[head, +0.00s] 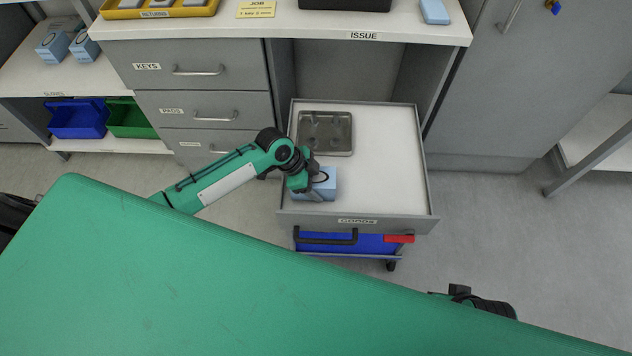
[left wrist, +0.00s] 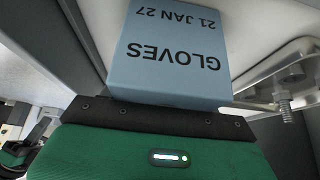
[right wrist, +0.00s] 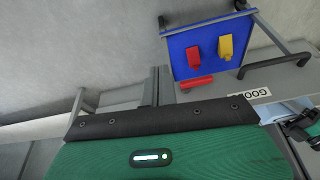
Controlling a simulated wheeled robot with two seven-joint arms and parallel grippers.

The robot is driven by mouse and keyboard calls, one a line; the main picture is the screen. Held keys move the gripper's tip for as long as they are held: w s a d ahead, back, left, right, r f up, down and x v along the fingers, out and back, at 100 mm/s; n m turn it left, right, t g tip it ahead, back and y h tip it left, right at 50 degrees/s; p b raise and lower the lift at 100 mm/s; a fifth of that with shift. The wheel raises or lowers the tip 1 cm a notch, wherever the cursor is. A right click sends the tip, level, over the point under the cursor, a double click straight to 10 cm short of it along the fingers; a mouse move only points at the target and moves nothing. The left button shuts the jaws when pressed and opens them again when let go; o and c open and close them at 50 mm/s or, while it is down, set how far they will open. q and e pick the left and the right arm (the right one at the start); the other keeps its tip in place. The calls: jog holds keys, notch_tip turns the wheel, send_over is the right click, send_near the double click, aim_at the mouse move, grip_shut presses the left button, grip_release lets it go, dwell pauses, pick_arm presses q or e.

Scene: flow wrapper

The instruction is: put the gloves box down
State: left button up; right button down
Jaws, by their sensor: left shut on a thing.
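The gloves box (head: 324,188) is a light blue carton inside the open drawer labelled GOODS (head: 358,221), near its front left. In the left wrist view the box (left wrist: 172,50) shows its GLOVES label and a date, upside down. My left gripper (head: 312,177) is shut on the gloves box from above. I cannot tell whether the box touches the drawer floor.
A metal tray (head: 325,133) lies at the back left of the drawer. The drawer's right half (head: 390,160) is clear. A blue cart (head: 350,243) stands below the drawer front. The counter labelled ISSUE (head: 300,24) is behind. Other blue boxes (head: 52,47) sit on the left shelf.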

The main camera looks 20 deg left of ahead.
pick_arm(q)
jog(key=shift+f, duration=0.1)
jog(key=o, duration=1)
jog(key=p+v, duration=0.1)
jog(key=v, duration=1)
jog(key=shift+a+r+p, duration=0.1)
jog(key=shift+r+p, duration=0.2)
jog(key=shift+r, duration=0.05)
jog(key=shift+a+r, duration=0.15)
jog(key=shift+r, duration=0.1)
pick_arm(e)
jog(key=x, duration=0.4)
jog(key=shift+s, duration=0.35)
jog(key=shift+r, duration=0.1)
